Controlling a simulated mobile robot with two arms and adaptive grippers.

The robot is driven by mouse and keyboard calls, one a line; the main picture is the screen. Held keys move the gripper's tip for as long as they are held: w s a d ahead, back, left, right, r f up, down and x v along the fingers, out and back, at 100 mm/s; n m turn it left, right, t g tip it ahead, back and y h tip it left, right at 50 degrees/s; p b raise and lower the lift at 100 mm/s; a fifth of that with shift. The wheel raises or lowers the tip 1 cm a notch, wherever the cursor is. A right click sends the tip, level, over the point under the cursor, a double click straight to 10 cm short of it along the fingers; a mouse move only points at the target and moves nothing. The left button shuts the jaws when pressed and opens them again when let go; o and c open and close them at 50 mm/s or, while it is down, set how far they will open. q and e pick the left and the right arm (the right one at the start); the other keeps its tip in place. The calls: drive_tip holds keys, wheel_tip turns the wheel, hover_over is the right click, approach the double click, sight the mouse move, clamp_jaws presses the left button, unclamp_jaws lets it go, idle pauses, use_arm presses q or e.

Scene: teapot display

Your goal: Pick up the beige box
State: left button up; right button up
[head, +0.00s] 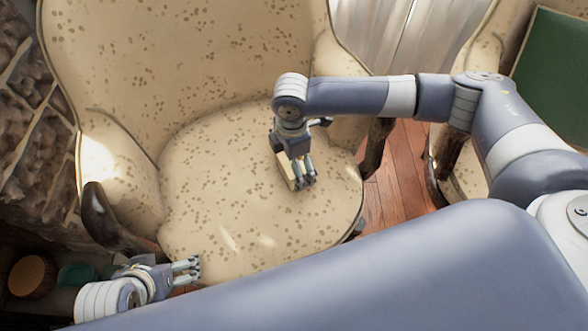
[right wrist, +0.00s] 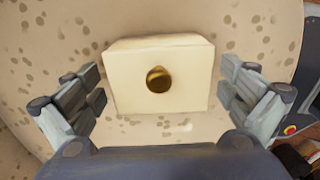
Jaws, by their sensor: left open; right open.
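The beige box (right wrist: 190,84) rests on the chair's seat in the right wrist view, with a round golden-brown knob or hole on the face toward the camera. My right gripper (right wrist: 160,95) is open, with one set of fingers on each side of the box and visible gaps to both sides. In the head view the box (head: 286,172) is partly hidden by my right gripper (head: 297,180), which is over the seat. My left gripper (head: 190,270) is open and empty at the front left edge of the chair, well away from the box.
The spotted beige armchair (head: 215,165) has a raised back and armrests around the seat. A second chair (head: 470,170) stands at the right beyond a strip of wooden floor (head: 400,180). A stone wall (head: 35,140) is at the left. The seat around the box is clear.

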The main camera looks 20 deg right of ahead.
drive_tip(key=shift+f, duration=0.3)
drive_tip(key=c, duration=1.2)
drive_tip(key=shift+r, duration=0.15)
